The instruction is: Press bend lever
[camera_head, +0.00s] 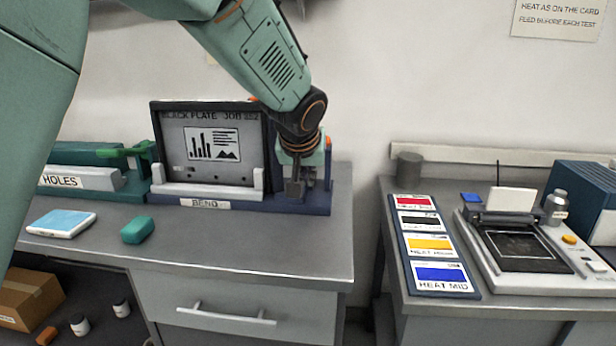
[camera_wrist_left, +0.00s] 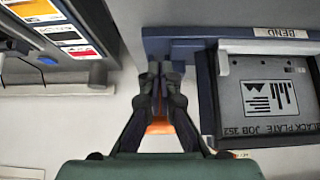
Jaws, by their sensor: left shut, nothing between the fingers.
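The bend station (camera_head: 240,205) is a dark blue base labelled BEND on the left bench. It holds an upright black plate (camera_head: 210,148) with a chart printed on it, which also shows in the left wrist view (camera_wrist_left: 268,98). My left gripper (camera_head: 294,190) points down at the station's right end, fingers shut and empty. An orange piece (camera_wrist_left: 160,126), perhaps part of the bend lever, shows between the finger links in the left wrist view. The gripper and arm hide most of the lever, and I cannot tell whether they touch it. My right gripper is not in view.
A HOLES unit (camera_head: 75,180) with a green handle stands left of the station. A light blue pad (camera_head: 62,222) and a green block (camera_head: 137,230) lie in front. A gap separates this bench from the right one, which holds color cards (camera_head: 432,245) and a machine (camera_head: 520,250).

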